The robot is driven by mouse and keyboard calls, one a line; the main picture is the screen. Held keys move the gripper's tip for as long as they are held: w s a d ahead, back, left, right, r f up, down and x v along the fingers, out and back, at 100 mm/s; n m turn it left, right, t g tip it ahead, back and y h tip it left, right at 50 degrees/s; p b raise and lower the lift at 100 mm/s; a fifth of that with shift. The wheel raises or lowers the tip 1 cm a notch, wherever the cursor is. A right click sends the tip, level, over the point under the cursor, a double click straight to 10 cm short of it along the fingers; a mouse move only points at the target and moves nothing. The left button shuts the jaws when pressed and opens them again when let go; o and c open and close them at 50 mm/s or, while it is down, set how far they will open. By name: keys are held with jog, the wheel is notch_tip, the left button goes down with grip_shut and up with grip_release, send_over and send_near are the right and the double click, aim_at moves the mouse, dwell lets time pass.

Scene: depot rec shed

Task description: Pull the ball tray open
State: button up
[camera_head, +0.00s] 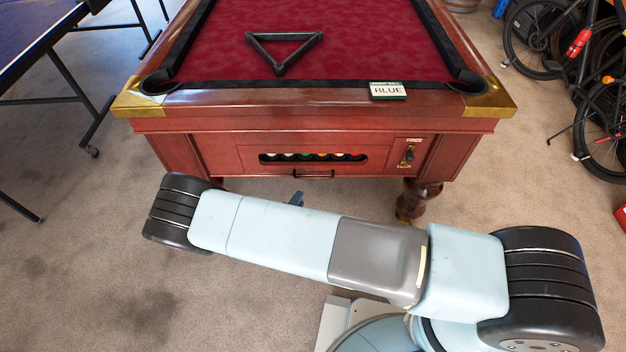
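The ball tray (262,156) is in the near end of the red-brown pool table, with a dark slot showing several coloured balls (318,157). A dark bar handle (313,174) is fixed low on its front, below the slot. The tray front looks flush with the table end. My pale blue arm crosses in front of and below the table. A small dark blue piece, apparently part of my gripper (296,198), shows above the arm link, below and left of the handle and apart from it in the picture. The rest of my gripper is hidden behind the arm.
A coin mechanism (407,155) is right of the tray. A table-tennis table (30,40) stands left, bicycles (585,60) right. Carpet in front is clear.

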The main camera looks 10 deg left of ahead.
jog(key=x, duration=1.2)
jog(key=shift+w, duration=0.25)
jog(key=shift+a+f, duration=0.1)
jog(key=shift+c, duration=0.4)
grip_shut()
